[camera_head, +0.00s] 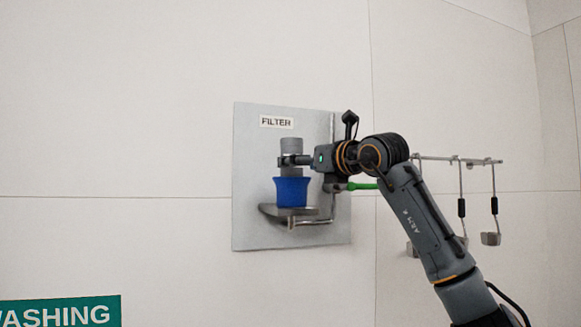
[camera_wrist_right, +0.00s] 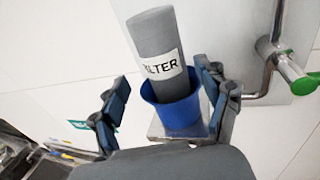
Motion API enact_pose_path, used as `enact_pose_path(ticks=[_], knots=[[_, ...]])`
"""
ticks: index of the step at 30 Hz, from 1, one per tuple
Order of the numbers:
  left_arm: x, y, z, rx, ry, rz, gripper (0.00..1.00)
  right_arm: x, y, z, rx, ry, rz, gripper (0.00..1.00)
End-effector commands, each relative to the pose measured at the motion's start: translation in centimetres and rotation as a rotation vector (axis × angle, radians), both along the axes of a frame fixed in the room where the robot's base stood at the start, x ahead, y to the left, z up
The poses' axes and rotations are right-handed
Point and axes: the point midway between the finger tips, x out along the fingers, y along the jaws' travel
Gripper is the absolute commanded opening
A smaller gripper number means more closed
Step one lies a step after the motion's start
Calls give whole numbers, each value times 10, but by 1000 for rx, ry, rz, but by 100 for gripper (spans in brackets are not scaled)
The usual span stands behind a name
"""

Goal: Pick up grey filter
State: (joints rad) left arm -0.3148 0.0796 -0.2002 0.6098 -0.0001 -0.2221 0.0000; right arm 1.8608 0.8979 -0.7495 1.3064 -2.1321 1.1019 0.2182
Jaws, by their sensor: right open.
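The grey filter (camera_head: 291,144) is a cylinder standing in a blue cup (camera_head: 291,191) on a small metal shelf (camera_head: 268,210) below a "FILTER" sign. In the right wrist view the filter (camera_wrist_right: 152,32) has a white label with partly visible letters and its lower end is hidden inside the cup (camera_wrist_right: 172,112). My right gripper (camera_head: 286,160) reaches in from the right at the height of the filter, just above the cup's rim. In the wrist view its two fingers (camera_wrist_right: 163,75) are spread apart, with the filter between them, nearer the right finger. My left gripper is not in view.
The shelf is fixed to a grey wall panel (camera_head: 250,225). A bent metal pipe with a green handle (camera_head: 362,186) stands close on the right, near my gripper. Further right, a rail (camera_head: 455,159) carries hanging hooks.

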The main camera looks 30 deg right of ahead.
Motion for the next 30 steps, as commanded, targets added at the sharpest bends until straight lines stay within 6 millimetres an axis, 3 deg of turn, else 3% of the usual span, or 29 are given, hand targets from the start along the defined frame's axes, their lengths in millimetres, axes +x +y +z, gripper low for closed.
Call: enact_pose_path(ticks=[7, 12, 20, 30], knots=[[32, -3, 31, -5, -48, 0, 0, 31, -5, -1, 0, 5, -1, 76], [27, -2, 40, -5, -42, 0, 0, 49, -5, -3, 1, 1, -1, 76], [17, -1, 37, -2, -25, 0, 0, 51, -5, -5, 1, 0, -1, 76], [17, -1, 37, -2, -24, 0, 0, 51, -4, -5, 1, 0, -1, 8]])
